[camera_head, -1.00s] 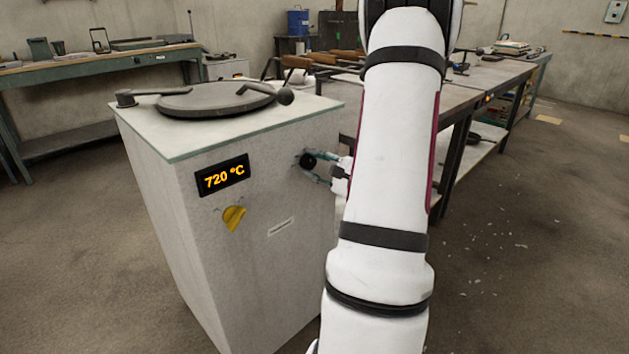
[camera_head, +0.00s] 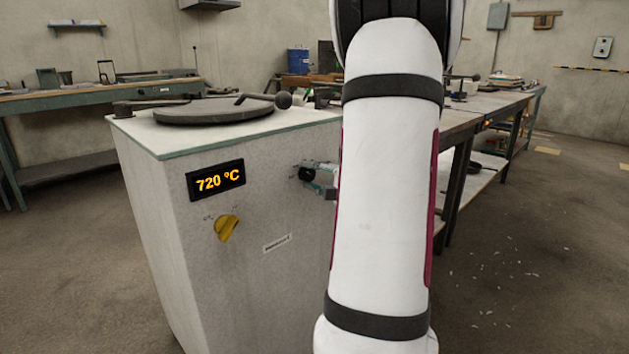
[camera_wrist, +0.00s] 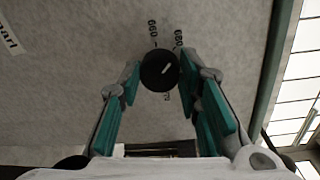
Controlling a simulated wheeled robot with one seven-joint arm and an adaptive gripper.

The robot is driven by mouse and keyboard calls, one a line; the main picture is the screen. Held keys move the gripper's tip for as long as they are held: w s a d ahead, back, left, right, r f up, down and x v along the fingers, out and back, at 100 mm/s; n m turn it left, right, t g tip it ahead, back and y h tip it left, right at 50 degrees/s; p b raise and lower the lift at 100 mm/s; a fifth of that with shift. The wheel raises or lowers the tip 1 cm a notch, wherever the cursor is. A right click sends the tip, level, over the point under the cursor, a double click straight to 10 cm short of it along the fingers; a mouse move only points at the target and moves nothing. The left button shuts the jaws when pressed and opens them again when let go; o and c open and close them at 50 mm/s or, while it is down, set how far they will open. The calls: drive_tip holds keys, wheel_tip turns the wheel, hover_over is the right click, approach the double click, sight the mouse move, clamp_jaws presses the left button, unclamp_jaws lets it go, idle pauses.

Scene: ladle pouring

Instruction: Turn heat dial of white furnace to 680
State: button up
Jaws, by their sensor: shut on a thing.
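The white furnace (camera_head: 255,215) stands left of my arm, and its display (camera_head: 216,180) reads 720 °C. The black round heat dial (camera_head: 307,174) is on its front face, right of the display. In the wrist view the dial (camera_wrist: 153,78) has a white pointer line slanting to the upper right, and printed numbers that look like 660 and 680 sit above it. My gripper (camera_wrist: 160,74) has its teal-padded fingers on both sides of the dial, shut on it. In the head view my gripper (camera_head: 319,179) is partly hidden by my arm.
A yellow knob (camera_head: 227,228) is below the display. A round lid (camera_head: 214,109) with a handle lies on the furnace top. A workbench (camera_head: 480,120) runs behind my arm at the right, and another bench (camera_head: 100,97) stands at the back left.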

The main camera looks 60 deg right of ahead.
drive_tip(key=o, duration=1.1)
drive_tip(key=shift+o, duration=0.2)
drive_tip(key=v, duration=1.2)
drive_tip(key=shift+a, duration=0.1)
